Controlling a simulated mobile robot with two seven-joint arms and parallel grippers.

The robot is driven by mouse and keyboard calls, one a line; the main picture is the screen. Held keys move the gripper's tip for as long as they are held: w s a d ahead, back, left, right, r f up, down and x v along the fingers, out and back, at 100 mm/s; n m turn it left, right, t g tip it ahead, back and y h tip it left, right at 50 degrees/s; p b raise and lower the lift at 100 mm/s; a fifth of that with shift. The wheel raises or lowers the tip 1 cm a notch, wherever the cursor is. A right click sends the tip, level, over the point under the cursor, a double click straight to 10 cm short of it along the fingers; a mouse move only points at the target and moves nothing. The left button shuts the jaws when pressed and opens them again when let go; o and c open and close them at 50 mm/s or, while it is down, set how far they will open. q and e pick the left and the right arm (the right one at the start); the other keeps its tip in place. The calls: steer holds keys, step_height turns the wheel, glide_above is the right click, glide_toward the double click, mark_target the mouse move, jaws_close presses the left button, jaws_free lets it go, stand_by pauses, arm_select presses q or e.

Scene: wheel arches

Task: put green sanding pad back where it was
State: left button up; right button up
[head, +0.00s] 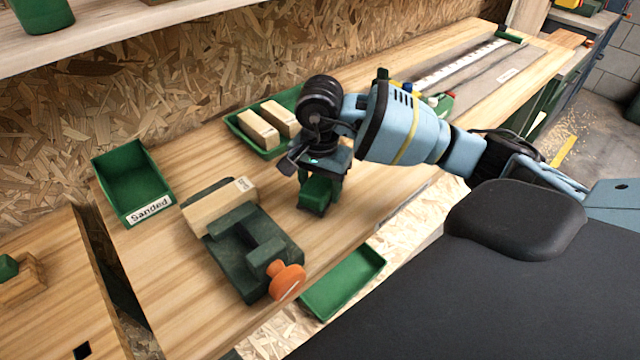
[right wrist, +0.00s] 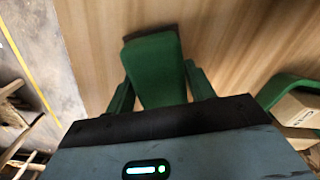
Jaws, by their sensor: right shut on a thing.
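The green sanding pad (head: 316,193) is held in my right gripper (head: 322,185) over the bench, right of the vise. In the right wrist view the pad (right wrist: 155,68) is a green block with a dark brown far edge. It sits between the two green fingers of my right gripper (right wrist: 160,85), which is shut on it. The wooden bench top (head: 150,290) lies under the pad; I cannot tell whether the pad touches it. My left gripper is not in view.
A dark green vise (head: 235,250) with an orange knob (head: 286,280) holds a wooden block (head: 215,207). The empty "Sanded" bin (head: 135,180) stands left. A green tray (head: 240,132) with wooden blocks is behind my gripper. An empty green tray (head: 345,285) is at the front edge.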

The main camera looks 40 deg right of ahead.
mark_target(320, 181)
steer(key=shift+f, duration=0.1)
steer(key=o, duration=0.5)
steer(key=shift+f, duration=0.1)
steer(key=o, duration=0.5)
steer(key=shift+c, duration=0.2)
step_height(320, 181, up, 12)
steer(key=shift+r, duration=0.25)
